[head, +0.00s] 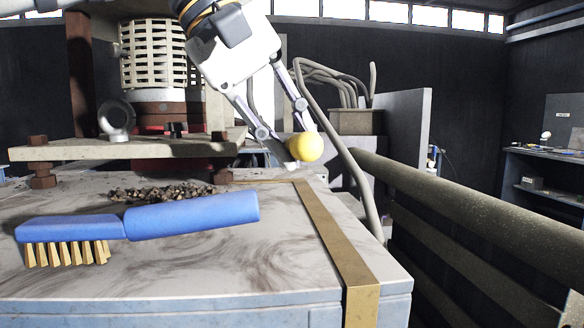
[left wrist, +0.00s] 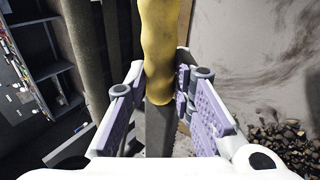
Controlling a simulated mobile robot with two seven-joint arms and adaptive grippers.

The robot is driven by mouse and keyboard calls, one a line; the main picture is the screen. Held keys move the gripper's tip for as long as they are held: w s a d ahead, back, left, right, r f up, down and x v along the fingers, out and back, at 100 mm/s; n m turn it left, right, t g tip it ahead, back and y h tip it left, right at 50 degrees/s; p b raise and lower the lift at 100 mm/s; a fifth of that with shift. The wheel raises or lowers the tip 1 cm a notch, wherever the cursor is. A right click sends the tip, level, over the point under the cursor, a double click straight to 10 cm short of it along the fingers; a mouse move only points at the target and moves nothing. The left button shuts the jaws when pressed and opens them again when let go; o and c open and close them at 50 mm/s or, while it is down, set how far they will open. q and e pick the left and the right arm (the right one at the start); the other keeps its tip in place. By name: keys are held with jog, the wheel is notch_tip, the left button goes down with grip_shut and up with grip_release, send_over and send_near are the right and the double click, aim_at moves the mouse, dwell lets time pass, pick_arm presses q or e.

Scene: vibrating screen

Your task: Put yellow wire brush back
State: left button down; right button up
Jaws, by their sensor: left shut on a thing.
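My left gripper (head: 294,143) hangs in from the top in the head view, beyond the far right part of the screen's top. It is shut on the yellow wire brush (head: 306,146), which shows there only as a rounded yellow end. In the left wrist view its long wavy yellow handle (left wrist: 158,50) runs up from between the finger pads (left wrist: 160,112), with a grey part below it. I cannot make out its bristles. A blue brush (head: 190,214) with brass bristles lies on the near top surface. My right gripper is not in view.
The pale, dusty screen top (head: 230,262) has a brass-coloured strip (head: 336,238) on its right. Dark gravel (head: 165,192) lies near the plate (head: 120,148) and motor. A thick railing (head: 470,215) runs along the right. A workbench with shelves (head: 545,165) stands far right.

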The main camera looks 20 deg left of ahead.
pick_arm(q)
jog(key=shift+w+f, duration=0.2)
jog(key=shift+f, duration=0.8)
jog(key=shift+w+f, duration=0.15)
jog(key=shift+f, duration=0.8)
jog(key=c, duration=1.4)
grip_release()
jog(key=v, duration=1.2)
